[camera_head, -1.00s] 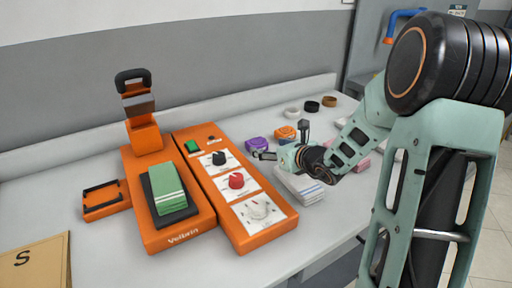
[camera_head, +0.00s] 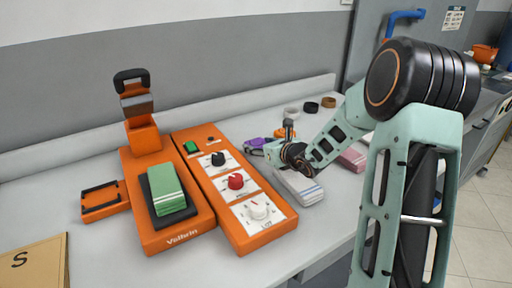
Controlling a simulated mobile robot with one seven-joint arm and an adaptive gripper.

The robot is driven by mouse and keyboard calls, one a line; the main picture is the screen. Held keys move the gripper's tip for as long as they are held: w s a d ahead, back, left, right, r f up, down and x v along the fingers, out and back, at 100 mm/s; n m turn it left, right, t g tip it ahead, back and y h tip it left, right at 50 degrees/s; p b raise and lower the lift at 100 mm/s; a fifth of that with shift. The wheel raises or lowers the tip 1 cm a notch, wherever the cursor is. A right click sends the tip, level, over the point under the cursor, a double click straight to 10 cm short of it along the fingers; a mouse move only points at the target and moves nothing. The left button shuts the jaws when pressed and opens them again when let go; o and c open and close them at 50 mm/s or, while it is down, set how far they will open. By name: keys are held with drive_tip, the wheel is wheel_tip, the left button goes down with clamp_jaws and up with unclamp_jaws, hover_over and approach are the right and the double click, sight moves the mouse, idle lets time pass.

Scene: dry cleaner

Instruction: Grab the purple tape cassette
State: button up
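The purple tape cassette (camera_head: 254,145) is a small purple item on the white counter, just right of the orange control panel. My gripper (camera_head: 262,150) is low over the counter at the cassette's near right side, its fingers pointing left. The fingers are small and dark here, partly against the cassette. I cannot tell whether they touch it or how far apart they are. My gripper body covers part of the cassette's right side and of an orange tape item (camera_head: 285,132) behind it.
An orange press machine (camera_head: 165,235) with a folded green cloth (camera_head: 167,190) and a control panel with knobs (camera_head: 236,181) stand left of my gripper. A folded white cloth (camera_head: 300,188) and a pink one (camera_head: 351,159) lie nearby. Several rolls, one black (camera_head: 311,106), lie behind.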

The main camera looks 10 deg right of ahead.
sight(259, 145)
drive_tip(key=c, duration=0.7)
drive_tip(key=shift+r, duration=0.55)
drive_tip(key=shift+c, duration=0.3)
wheel_tip(259, 145, up, 3)
drive_tip(key=shift+f+p, duration=0.2)
drive_tip(key=shift+p, duration=0.25)
drive_tip(key=s+a+r, duration=0.6)
drive_tip(key=s+r, duration=0.3)
drive_tip(key=s, duration=0.3)
drive_tip(key=shift+s+a+r+p, duration=0.15)
drive_tip(key=shift+s+p, duration=0.15)
drive_tip(key=shift+p, duration=0.05)
